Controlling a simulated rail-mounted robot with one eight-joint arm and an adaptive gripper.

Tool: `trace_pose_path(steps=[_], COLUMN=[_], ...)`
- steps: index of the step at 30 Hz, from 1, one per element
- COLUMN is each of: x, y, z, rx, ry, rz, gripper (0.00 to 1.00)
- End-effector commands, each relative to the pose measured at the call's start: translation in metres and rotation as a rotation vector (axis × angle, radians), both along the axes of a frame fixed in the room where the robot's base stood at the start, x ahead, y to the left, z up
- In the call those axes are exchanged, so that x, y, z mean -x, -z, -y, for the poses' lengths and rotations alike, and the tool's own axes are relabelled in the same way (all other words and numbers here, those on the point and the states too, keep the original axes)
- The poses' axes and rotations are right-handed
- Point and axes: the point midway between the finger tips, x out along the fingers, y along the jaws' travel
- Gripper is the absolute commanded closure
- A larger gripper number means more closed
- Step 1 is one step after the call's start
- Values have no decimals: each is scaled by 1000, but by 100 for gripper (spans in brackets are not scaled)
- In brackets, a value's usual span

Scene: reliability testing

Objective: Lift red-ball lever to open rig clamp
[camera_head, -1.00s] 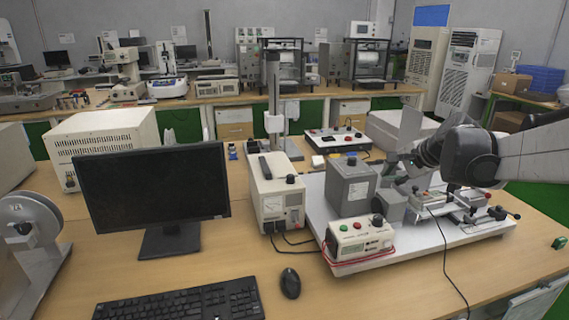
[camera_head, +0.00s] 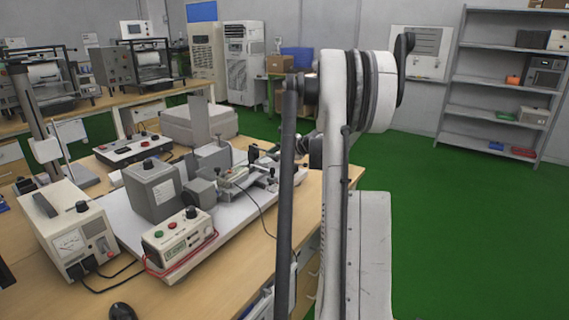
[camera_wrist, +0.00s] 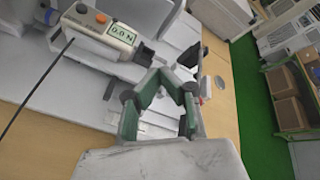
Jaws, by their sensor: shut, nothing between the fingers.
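The test rig stands on a white base plate (camera_head: 190,237) on the bench, with a small force gauge (camera_head: 236,177) and metal fixture parts (camera_head: 262,170) at its right end. In the wrist view the gauge (camera_wrist: 98,27) reads 0.0 N. My gripper (camera_wrist: 163,76) has green-lined fingers bent together at the tips, shut and empty, over the rig's fixture end. A tiny red spot (camera_wrist: 202,100) shows just right of the fingers; I cannot tell whether it is the lever's red ball. The clamp is partly hidden by the fingers. My arm fills the middle of the head view and hides my gripper there.
A grey motor box (camera_head: 152,190), a control box with buttons (camera_head: 178,237) and a power supply (camera_head: 70,232) stand left of the fixture. A thin dark cable (camera_wrist: 35,85) runs from the gauge. Green floor (camera_head: 450,230) lies open to the right.

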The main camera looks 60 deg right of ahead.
Motion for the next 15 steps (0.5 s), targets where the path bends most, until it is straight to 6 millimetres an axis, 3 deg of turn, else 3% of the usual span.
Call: trace_pose_path(steps=[1, 6, 10, 15], x=[9, 36, 51, 61], y=[11, 36, 49, 56], z=[21, 73, 97, 112], rx=[-31, -130, -181, -211], ry=[34, 119, 161, 186], rz=[19, 82, 116, 138], gripper=[100, 100, 100, 100])
